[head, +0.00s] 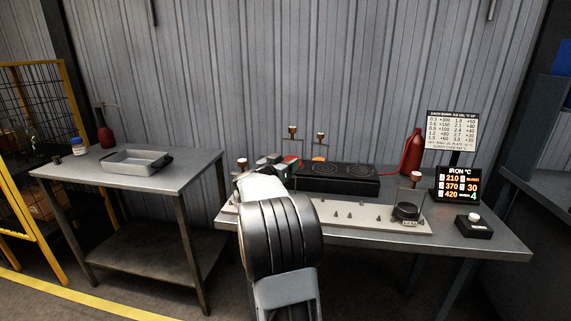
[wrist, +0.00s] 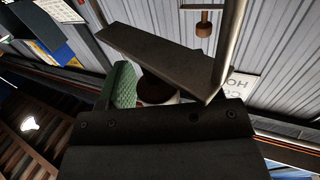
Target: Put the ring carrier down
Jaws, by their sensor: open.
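My gripper (head: 284,162) is beyond my forearm in the head view, over the back left of the plate on the bench, and partly hidden. In the wrist view my gripper (wrist: 150,85) is open, with a green pad showing. A dark brown rounded thing sits beside the pad; I cannot tell whether it is a carrier's handle or whether it is touched. Wooden-knobbed carriers stand at the back (head: 292,131) (head: 320,137), at the left (head: 242,163) and at the right (head: 416,177). Which one is the task's ring carrier is unclear.
A black hotplate (head: 338,178) lies behind the pale plate (head: 365,217) with its small pegs. A red bottle (head: 413,152), a display (head: 459,185) and a button box (head: 473,226) are at the right. A metal tray (head: 136,162) sits on the left table, which has free room.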

